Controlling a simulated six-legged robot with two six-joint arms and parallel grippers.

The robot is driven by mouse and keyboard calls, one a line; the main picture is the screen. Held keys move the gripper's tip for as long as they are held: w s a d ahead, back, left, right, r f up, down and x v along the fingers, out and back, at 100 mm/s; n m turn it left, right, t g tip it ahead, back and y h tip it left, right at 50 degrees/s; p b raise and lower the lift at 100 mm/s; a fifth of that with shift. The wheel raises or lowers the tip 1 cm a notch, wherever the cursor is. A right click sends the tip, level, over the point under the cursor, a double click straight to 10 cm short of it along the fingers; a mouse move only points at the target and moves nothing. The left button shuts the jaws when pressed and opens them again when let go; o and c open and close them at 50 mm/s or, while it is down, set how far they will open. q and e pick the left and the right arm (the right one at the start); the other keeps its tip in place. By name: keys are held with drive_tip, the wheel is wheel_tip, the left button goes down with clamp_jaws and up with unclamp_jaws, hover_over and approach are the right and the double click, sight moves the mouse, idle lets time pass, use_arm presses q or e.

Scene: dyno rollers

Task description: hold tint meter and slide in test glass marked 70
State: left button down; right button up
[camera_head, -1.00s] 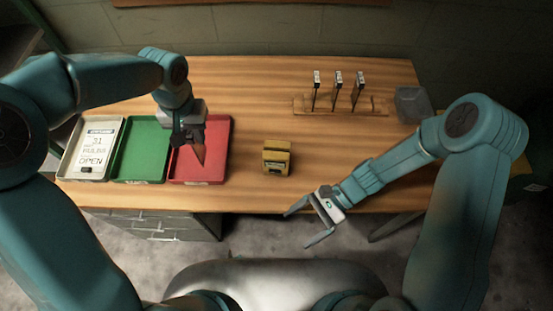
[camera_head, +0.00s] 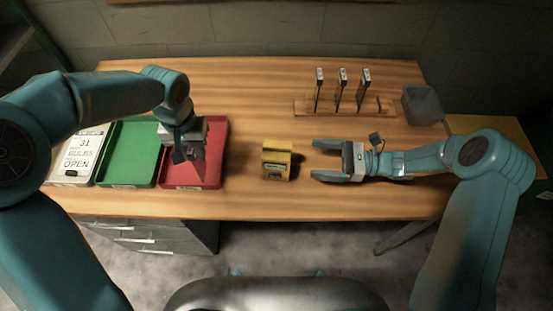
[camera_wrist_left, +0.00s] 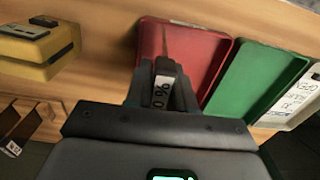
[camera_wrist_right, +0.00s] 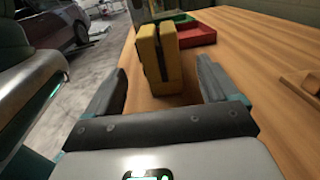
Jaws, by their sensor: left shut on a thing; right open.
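The tint meter is a yellow block (camera_head: 277,163) with a dark slot, standing on the table right of the red tray. It also shows in the left wrist view (camera_wrist_left: 40,52) and in the right wrist view (camera_wrist_right: 158,60). My right gripper (camera_head: 319,161) is open just right of the meter, its fingers pointing at it, apart from it. My left gripper (camera_head: 188,153) is above the red tray, shut on a test glass (camera_wrist_left: 162,92). The glass's label ends in "0 %"; its first digit is hidden by a finger.
A wooden rack (camera_head: 302,107) at the back right holds three dark labelled glasses. A grey container (camera_head: 423,105) stands right of it. The red tray (camera_head: 222,160), green tray (camera_head: 131,155) and a tray with a sign (camera_head: 86,152) line the left.

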sight(276, 156)
use_arm(q)
drive_tip(key=shift+r, duration=0.15)
use_arm(e)
drive_tip(key=a, duration=0.7)
drive_tip(key=shift+w+a, duration=0.25)
drive_tip(key=shift+w, duration=0.05)
drive_tip(key=c, duration=0.8)
idle(0.4)
